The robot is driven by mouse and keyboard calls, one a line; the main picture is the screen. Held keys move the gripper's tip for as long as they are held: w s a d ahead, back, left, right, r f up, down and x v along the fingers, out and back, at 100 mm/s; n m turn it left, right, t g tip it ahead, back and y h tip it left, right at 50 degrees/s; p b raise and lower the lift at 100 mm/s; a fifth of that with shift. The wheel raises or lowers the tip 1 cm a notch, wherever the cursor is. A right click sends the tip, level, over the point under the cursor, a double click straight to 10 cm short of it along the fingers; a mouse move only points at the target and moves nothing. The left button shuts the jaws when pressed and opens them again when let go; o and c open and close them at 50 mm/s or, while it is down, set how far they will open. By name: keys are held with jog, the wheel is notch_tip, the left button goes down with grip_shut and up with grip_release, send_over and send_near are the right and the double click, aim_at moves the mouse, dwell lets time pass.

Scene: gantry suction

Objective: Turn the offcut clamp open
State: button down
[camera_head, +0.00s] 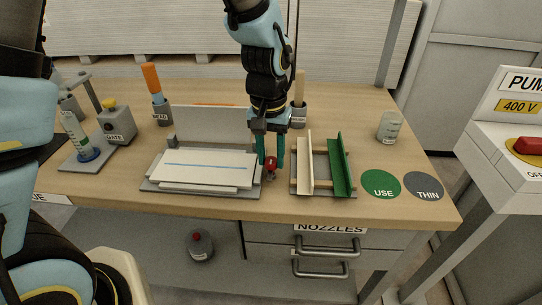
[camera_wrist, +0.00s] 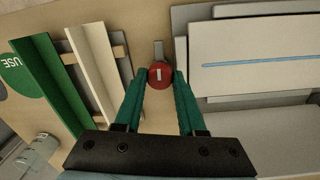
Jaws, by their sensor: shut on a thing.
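The offcut clamp shows as a round red knob (camera_head: 270,163) with a small pale mark on its top, at the right end of the grey board fixture. In the wrist view the red knob (camera_wrist: 160,75) sits between my two green fingertips. My gripper (camera_head: 270,157) comes down from above and is shut on the knob. A grey metal piece (camera_wrist: 158,50) stands just beyond the knob in the wrist view. The white board with a blue line (camera_head: 208,166) lies on the grey fixture (camera_head: 160,187), left of my gripper. The clamp's lower part is mostly hidden.
A rack with a cream strip (camera_head: 305,162) and a green angled strip (camera_head: 341,165) stands close right of my gripper. Green USE (camera_head: 381,185) and grey THIN (camera_head: 424,186) discs lie farther right. An upright holder (camera_head: 298,113) stands behind my gripper. A GATE block (camera_head: 117,125) is at left.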

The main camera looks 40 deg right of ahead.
aim_at(269, 160)
jog(key=shift+n, duration=0.4)
jog(key=c, duration=0.5)
grip_release()
notch_tip(269, 160, up, 11)
jog(key=b, duration=0.1)
jog(key=shift+w+a+b, duration=0.15)
jog(key=shift+b, duration=0.2)
jog(key=shift+f, duration=0.15)
jog(key=w+a+f+n, duration=0.15)
jog(key=w+a, duration=0.25)
jog(key=a, duration=0.4)
jog(key=w+a+f+n+t, duration=0.1)
jog(key=w+a+n, duration=0.1)
jog(key=w+a, duration=0.4)
jog(key=w+a+f+n, duration=0.1)
jog(key=w+a+n, duration=0.15)
jog(key=a, duration=0.65)
jog(key=a+f+n+t, duration=0.1)
jog(key=a+n, duration=0.1)
jog(key=a, duration=0.9)
jog(key=shift+a+f, duration=0.3)
jog(key=shift+a, duration=0.1)
